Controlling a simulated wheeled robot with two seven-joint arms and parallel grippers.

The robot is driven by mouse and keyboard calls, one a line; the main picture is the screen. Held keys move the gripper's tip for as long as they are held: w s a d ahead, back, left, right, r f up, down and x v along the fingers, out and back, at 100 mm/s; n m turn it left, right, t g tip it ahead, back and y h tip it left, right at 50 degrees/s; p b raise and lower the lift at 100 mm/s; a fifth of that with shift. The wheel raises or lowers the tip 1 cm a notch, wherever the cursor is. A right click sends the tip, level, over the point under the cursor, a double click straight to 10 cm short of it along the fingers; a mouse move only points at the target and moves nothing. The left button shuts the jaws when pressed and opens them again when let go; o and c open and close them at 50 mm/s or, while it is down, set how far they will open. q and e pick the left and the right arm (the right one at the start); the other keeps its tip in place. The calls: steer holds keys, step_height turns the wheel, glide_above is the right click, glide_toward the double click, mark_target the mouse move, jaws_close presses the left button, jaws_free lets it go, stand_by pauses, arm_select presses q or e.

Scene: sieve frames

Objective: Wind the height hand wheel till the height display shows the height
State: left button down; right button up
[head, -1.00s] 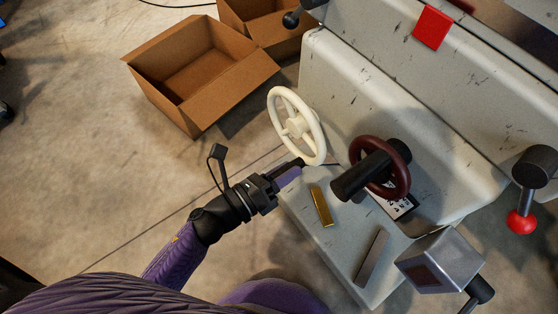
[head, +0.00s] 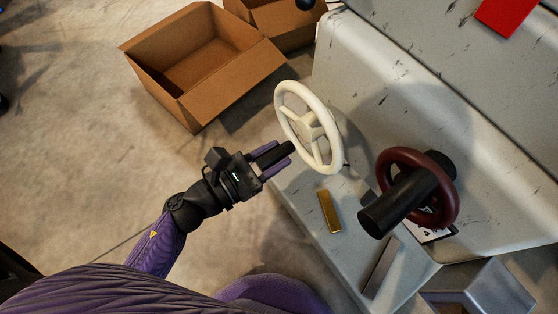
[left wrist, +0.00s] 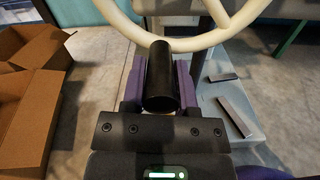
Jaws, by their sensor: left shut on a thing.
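A cream hand wheel (head: 330,110) stands at the left end of the pale machine. It also shows at the top of the left wrist view (left wrist: 205,41). My left gripper (head: 276,157) is at its lower left side, shut on a black cylindrical handle (left wrist: 160,75) that sits between the purple fingers. A dark red hand wheel (head: 448,205) with a thick black handle (head: 398,205) is further right. A black-and-white panel (head: 432,235) shows below the red wheel, mostly hidden; I cannot read it. My right gripper is not in view.
A brass bar (head: 329,211) and a grey bar (head: 380,268) lie on the machine's lower ledge. A grey metal box (head: 485,288) is at the lower right. An open cardboard box (head: 205,65) stands on the floor at the upper left.

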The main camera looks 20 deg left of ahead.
arm_select(q)
steer(key=shift+w+a+r+m+b, duration=0.15)
steer(key=shift+w+a+m+b, duration=0.35)
steer(key=shift+m, duration=0.6)
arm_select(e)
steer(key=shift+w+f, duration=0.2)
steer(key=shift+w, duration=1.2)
arm_select(q)
steer(key=shift+a, duration=0.1)
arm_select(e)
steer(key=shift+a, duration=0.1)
arm_select(q)
steer(key=shift+c, duration=1.9)
jaws_free()
steer(key=shift+r, duration=0.1)
steer(key=p+v, duration=0.2)
steer(key=v, duration=0.8)
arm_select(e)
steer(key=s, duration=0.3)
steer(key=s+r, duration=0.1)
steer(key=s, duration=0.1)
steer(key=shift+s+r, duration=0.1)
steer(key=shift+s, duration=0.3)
